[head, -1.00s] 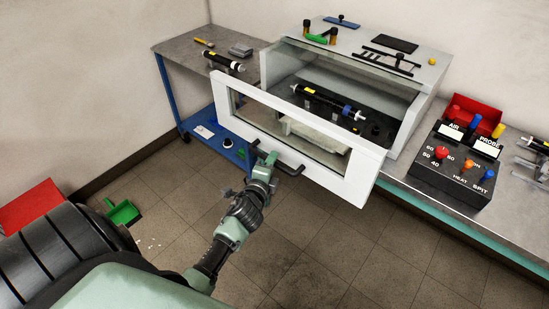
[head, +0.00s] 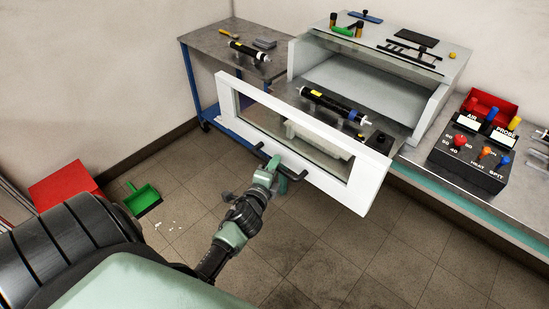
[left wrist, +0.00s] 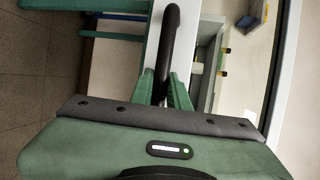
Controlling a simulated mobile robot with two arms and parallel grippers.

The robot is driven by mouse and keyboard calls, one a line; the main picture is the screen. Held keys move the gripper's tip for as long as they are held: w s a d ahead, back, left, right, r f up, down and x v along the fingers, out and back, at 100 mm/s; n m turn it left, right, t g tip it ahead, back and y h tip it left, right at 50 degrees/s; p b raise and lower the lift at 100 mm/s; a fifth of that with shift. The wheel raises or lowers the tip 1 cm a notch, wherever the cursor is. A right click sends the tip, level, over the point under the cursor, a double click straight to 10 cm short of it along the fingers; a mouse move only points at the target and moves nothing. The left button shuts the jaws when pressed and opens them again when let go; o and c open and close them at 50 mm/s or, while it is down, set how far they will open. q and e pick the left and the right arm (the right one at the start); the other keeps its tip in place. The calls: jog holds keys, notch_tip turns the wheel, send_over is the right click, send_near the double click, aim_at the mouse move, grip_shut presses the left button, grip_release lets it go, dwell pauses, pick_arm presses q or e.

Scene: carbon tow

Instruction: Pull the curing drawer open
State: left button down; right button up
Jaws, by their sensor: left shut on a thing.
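The curing drawer (head: 366,186) has a white front frame with a glass window and a black bar handle (head: 296,175). It stands well out from its white cabinet (head: 441,104), and its inside shows behind the front. A black tube (head: 335,105) with a yellow label and a blue band lies in the drawer. In the left wrist view the handle (left wrist: 170,50) runs between the two green fingers (left wrist: 166,92). My right gripper is not in view.
A side table (head: 210,48) with another black tube (head: 249,54) stands to the left. A control box (head: 470,155) with knobs sits on the bench at right. A green dustpan (head: 142,198) and a red box (head: 64,190) are on the floor.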

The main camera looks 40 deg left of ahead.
pick_arm(q)
jog(key=c, duration=1.4)
grip_release()
jog(key=shift+o, duration=0.2)
jog(key=v, duration=0.7)
jog(key=shift+s+d+b, duration=0.25)
jog(key=shift+s+b, duration=0.1)
jog(key=shift+b, duration=0.1)
jog(key=shift+f, duration=0.1)
